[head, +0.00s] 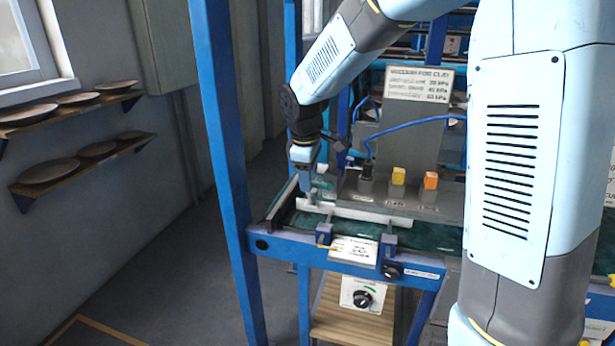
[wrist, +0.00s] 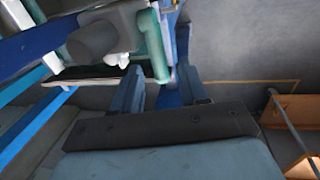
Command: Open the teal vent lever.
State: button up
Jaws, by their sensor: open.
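A teal bar, which looks like the vent lever (wrist: 153,46), shows in the wrist view beside a grey cylindrical part (wrist: 95,38). Its lower end lies between or just beyond the fingertips of my gripper (wrist: 162,78); I cannot tell whether they touch it. The fingers are apart, one on each side of the bar's end in the picture. In the head view my gripper (head: 306,184) points down at the left end of the bench, next to a small teal-grey piece (head: 324,182). My gripper partly hides the spot there.
A blue-framed bench (head: 285,247) carries a pale bar (head: 360,215) across its green bed. A blue post (head: 222,150) rises at the left front. Wall shelves with plates (head: 80,160) are further left.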

grip_shut()
dwell(0.5)
